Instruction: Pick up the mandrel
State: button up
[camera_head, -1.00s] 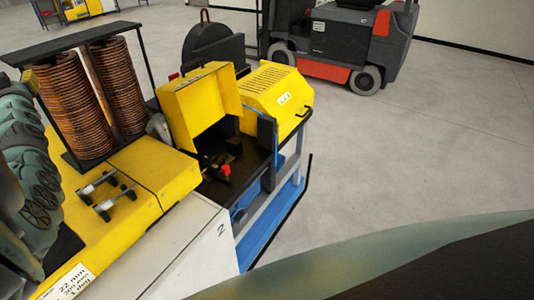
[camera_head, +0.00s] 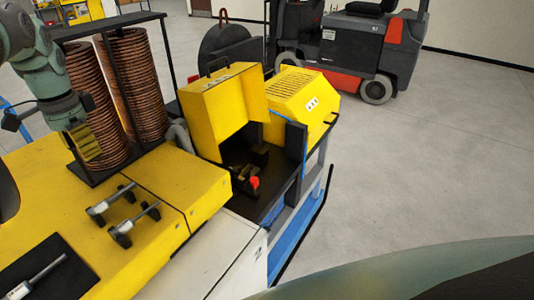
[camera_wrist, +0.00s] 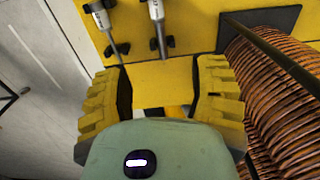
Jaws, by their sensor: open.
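Two slim grey metal rods, the left one (camera_head: 110,204) and the right one (camera_head: 135,222), lie side by side in black holders on the yellow bench top. They also show at the top of the wrist view as a thinner rod (camera_wrist: 103,22) and a thicker rod (camera_wrist: 157,24). I cannot tell which one is the mandrel. Another grey tool (camera_head: 38,277) lies on a black pad at the lower left. My gripper (camera_head: 88,145) hangs above the bench, in front of the copper coils. In the wrist view my gripper's yellow ribbed fingers (camera_wrist: 165,85) are spread, with nothing between them.
Tall copper coils (camera_head: 140,85) stand in a black frame close to my gripper. A yellow machine with an open hood (camera_head: 222,108) is to the right of the rods. A forklift (camera_head: 352,50) stands behind, with open floor on the right.

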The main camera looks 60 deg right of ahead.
jog(key=shift+f+p, duration=0.55)
jog(key=shift+f, duration=0.75)
jog(key=b, duration=0.2)
send_over(112, 197)
jog(key=f, duration=0.5)
jog(key=shift+s+f, duration=0.15)
jog(key=shift+s, duration=0.05)
jog(key=shift+w+f+p, duration=0.1)
jog(key=shift+f+p, duration=0.7)
jog(key=shift+f, duration=0.5)
jog(key=shift+w+d+f+p, duration=0.1)
jog(key=shift+d+f+p, duration=0.05)
jog(key=shift+f+p, duration=1.25)
jog(key=shift+d+f, duration=0.15)
jog(key=shift+f, duration=1.05)
jog(key=shift+a, duration=0.2)
jog(key=shift+c, duration=0.2)
grip_shut()
